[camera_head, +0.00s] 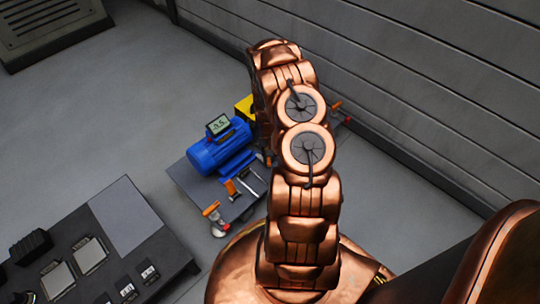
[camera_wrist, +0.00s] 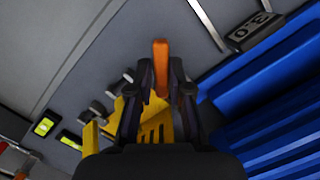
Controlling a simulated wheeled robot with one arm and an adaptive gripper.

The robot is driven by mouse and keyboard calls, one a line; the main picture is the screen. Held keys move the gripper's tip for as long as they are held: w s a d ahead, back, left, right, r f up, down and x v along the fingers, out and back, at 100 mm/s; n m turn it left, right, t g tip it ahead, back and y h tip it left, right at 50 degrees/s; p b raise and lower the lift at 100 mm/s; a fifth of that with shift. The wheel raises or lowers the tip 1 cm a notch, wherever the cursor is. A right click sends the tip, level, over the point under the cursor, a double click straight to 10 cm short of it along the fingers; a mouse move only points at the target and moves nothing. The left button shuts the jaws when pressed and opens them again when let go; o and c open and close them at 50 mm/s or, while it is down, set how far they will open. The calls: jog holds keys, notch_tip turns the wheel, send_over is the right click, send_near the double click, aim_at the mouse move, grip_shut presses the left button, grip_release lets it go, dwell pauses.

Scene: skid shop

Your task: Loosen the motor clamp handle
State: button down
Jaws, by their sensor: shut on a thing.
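In the wrist view, the orange motor clamp handle (camera_wrist: 161,52) stands up between the fingertips of my gripper (camera_wrist: 161,75). A yellow slotted part (camera_wrist: 156,128) lies behind the fingers. The ribbed blue motor (camera_wrist: 285,110) is close on the right. In the head view, the blue motor (camera_head: 215,152) sits on a grey skid plate (camera_head: 190,180). My arm hides the gripper and the held handle there.
A small display (camera_head: 218,124) sits on the motor. A dark panel table (camera_head: 130,215) stands front left. A panelled wall (camera_head: 400,80) runs along the right.

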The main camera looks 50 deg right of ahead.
jog(key=shift+s+n, duration=0.35)
jog(key=shift+n, duration=0.35)
jog(key=shift+r+n+p, duration=0.15)
jog(key=shift+n+p, duration=0.45)
jog(key=shift+p, duration=0.3)
jog(key=shift+w+d+f+n+h+p, duration=0.1)
jog(key=shift+f+n+h+p, duration=0.15)
jog(key=shift+n+p, duration=0.4)
jog(key=shift+r+n, duration=0.1)
jog(key=shift+n, duration=0.15)
